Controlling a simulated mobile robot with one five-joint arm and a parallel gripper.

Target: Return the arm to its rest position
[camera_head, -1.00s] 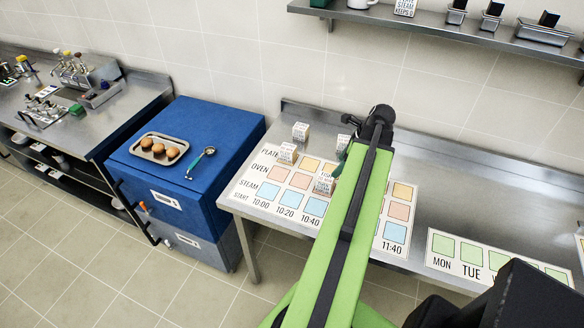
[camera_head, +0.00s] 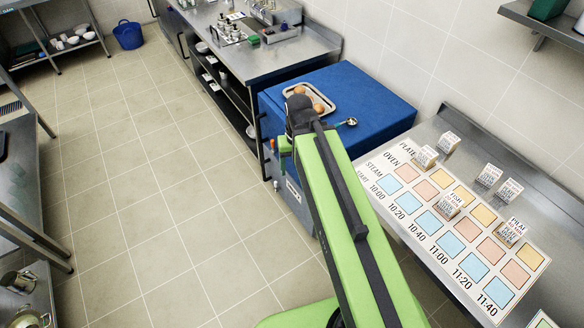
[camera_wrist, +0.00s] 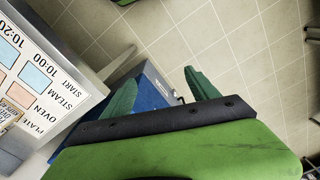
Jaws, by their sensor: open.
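My green arm reaches up from the bottom of the head view, and its dark wrist joint overlaps the front left of the blue cabinet (camera_head: 365,92). My gripper (camera_head: 280,160) points down there, and little of its fingers shows. In the wrist view its two green fingers (camera_wrist: 162,92) stand wide apart with nothing between them. Floor, part of the cabinet and a corner of the schedule table show beyond them. The arm is extended, not folded.
A tray (camera_head: 328,109) with round brown items and a scoop (camera_head: 346,123) lie on the cabinet. The schedule board (camera_head: 432,222) with several small cards lies on the steel table at right. A steel counter (camera_head: 262,58) stands behind. Tiled floor (camera_head: 160,170) at left is clear.

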